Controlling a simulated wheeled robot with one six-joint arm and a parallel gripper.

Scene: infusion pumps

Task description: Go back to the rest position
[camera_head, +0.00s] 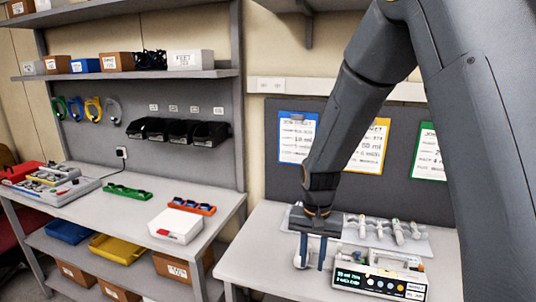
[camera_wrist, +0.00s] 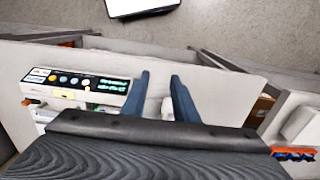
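My gripper (camera_head: 312,257) hangs over the right-hand table, just left of the infusion pump (camera_head: 382,285). Its two blue fingers stand apart with a clear gap in the wrist view (camera_wrist: 161,78), and nothing shows clamped between them. The pump is a white box with a lit green display and a row of round buttons. It also shows in the wrist view (camera_wrist: 85,86), left of the fingers. A small white rounded item lies close by the fingers; whether it touches them I cannot tell.
Several syringes lie on a grey tray (camera_head: 432,243) behind the pump. Three clipped sheets hang on the dark board. The left workbench (camera_head: 122,203) holds a white box (camera_head: 175,226), a green rack (camera_head: 127,192) and an orange rack. A gap separates the two tables.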

